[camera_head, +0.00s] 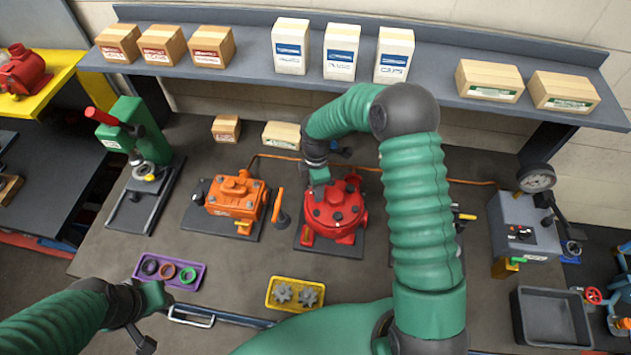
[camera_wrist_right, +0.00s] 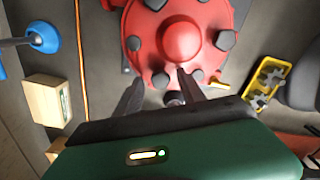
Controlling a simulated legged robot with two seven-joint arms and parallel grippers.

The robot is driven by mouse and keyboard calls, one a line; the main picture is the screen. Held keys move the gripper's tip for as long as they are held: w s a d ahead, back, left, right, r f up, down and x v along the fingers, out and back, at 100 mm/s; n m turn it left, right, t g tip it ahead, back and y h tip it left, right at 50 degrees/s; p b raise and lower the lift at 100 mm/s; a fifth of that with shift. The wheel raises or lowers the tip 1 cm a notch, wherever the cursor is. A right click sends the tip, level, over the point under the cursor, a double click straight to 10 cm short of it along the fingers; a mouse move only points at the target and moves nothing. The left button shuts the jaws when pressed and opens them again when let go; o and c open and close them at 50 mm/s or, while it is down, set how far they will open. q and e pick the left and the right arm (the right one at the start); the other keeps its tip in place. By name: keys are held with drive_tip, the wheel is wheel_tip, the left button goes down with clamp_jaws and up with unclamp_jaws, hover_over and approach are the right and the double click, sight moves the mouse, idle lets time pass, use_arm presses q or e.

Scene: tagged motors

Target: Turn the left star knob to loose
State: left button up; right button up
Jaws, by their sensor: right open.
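The red motor (camera_head: 335,208) stands on the bench in the middle of the head view, with several dark knobs on its round top. In the right wrist view the red motor (camera_wrist_right: 181,42) fills the upper middle, and a dark knob (camera_wrist_right: 160,80) shows at its lower rim. I cannot tell which knob is the left star knob. My right gripper (camera_wrist_right: 160,84) is open, its fingers pointing at that rim; I cannot tell whether they touch a knob. In the head view my right gripper (camera_head: 319,177) is at the motor's back left. My left gripper (camera_head: 160,325) is at lower left, jaws unclear.
An orange motor (camera_head: 236,196) stands left of the red one. A purple tray (camera_head: 170,285) with rings and a yellow tray (camera_head: 295,306) with gears lie in front. A gauge box (camera_head: 522,230) stands right. Boxes line the back shelf (camera_head: 245,65). Bare bench shows between the trays.

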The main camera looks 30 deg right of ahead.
wheel_tip(320, 180, up, 16)
drive_tip(key=b, duration=0.3)
drive_tip(key=shift+w+r, duration=0.2)
drive_tip(key=shift+r, duration=0.05)
drive_tip(key=s+a+f+m+t+b, duration=0.1)
drive_tip(key=s+a+f+m+b, duration=0.2)
drive_tip(key=s+f+m, duration=0.4)
drive_tip(key=s+a+f+m+t+b, duration=0.1)
drive_tip(key=s+a+f+m+b, duration=0.2)
drive_tip(key=s+f+m+b, duration=0.2)
drive_tip(key=s+f+m, duration=0.3)
drive_tip(key=s+f, duration=0.1)
drive_tip(key=s, duration=0.1)
drive_tip(key=shift+s+m+t+b, duration=0.3)
drive_tip(key=shift+a+r, duration=0.1)
drive_tip(key=shift+a, duration=0.15)
